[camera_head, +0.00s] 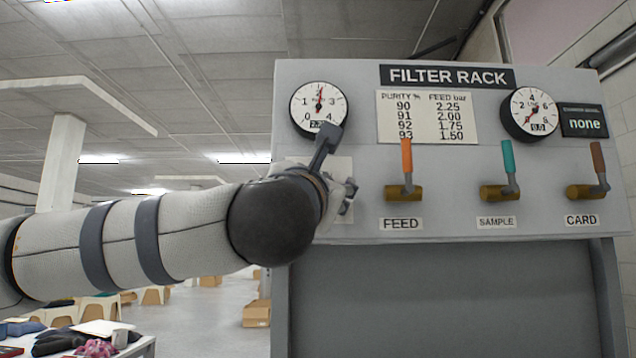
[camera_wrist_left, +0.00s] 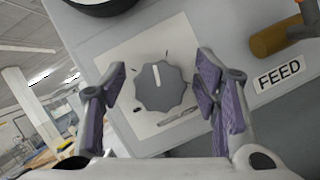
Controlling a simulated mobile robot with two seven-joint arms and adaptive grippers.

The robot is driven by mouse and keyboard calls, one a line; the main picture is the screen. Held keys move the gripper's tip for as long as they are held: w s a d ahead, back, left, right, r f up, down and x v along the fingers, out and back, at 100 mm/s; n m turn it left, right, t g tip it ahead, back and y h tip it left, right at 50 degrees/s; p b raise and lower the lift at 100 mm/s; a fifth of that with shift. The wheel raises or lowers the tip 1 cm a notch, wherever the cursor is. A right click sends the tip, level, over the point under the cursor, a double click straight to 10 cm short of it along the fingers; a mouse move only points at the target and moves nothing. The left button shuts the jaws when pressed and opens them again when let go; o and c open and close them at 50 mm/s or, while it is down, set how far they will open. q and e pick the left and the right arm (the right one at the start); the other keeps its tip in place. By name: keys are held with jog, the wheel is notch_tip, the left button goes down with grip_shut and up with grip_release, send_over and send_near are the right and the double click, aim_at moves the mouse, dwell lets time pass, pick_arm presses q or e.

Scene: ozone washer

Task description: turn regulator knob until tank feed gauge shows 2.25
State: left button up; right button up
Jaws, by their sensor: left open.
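The grey scalloped regulator knob (camera_wrist_left: 161,87) sits on a white plate on the panel in the left wrist view, its white mark pointing nearly up in that picture. My left gripper (camera_wrist_left: 164,78) is open, one purple-padded finger on each side of the knob with gaps visible. In the head view my wrist hides the knob, and only part of the left gripper (camera_head: 345,195) shows. The round white tank feed gauge (camera_head: 318,107) is above it, scaled 0 to 4, its red needle near 2, slightly right of upright. Its digital readout is partly covered by a dark part of my arm.
The filter rack panel (camera_head: 360,215) carries a purity and feed table (camera_head: 427,117), a second gauge (camera_head: 531,113) and a "none" display (camera_head: 584,121). The orange FEED lever (camera_head: 407,160) is right of my gripper; SAMPLE (camera_head: 508,165) and CARD (camera_head: 598,165) levers stand farther right.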

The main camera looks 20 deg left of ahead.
pick_arm(q)
jog(key=v, duration=1.1)
jog(key=shift+s+f, duration=0.15)
jog(key=shift+s, duration=0.25)
